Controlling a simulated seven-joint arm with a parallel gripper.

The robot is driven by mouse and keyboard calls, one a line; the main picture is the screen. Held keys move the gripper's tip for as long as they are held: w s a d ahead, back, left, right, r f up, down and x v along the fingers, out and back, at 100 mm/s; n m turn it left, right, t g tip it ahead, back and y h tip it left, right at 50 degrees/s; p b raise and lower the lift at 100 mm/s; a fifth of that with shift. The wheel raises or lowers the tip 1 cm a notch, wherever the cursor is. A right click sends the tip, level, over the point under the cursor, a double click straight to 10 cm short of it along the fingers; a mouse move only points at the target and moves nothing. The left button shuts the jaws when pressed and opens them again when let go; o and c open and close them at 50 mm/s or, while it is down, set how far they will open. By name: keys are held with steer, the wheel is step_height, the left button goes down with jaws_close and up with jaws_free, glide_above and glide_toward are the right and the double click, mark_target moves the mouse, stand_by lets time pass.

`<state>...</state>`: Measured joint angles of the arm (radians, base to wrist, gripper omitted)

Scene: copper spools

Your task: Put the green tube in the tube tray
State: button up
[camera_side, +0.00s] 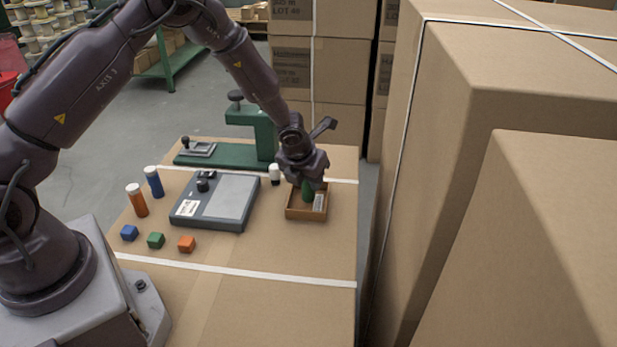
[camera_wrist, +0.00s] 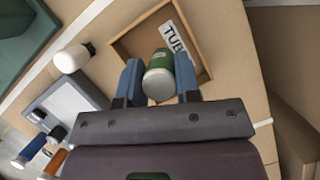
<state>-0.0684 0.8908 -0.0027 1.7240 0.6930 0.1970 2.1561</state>
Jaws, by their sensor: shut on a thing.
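The green tube (camera_side: 307,191) is upright between the fingers of my gripper (camera_side: 306,183) in the side view. It also shows in the wrist view (camera_wrist: 167,74), its pale end toward the camera, with a blue finger on each side. My gripper (camera_wrist: 158,84) is shut on it. The tube tray (camera_side: 305,214) is a shallow wooden box on the cardboard top; it also shows in the wrist view (camera_wrist: 126,49) with a "TUB" label. The tube is over or inside the tray. I cannot tell whether its lower end touches the tray floor.
A grey flat device (camera_side: 228,203), orange tube (camera_side: 138,200), blue tube (camera_side: 154,182) and small cubes (camera_side: 156,240) are further left. A green press (camera_side: 258,135) stands behind. Tall cartons (camera_side: 480,200) rise at right.

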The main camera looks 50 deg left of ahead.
steer(key=shift+f, duration=0.1)
steer(key=shift+f, duration=0.5)
steer(key=o, duration=1)
steer(key=shift+r, duration=0.1)
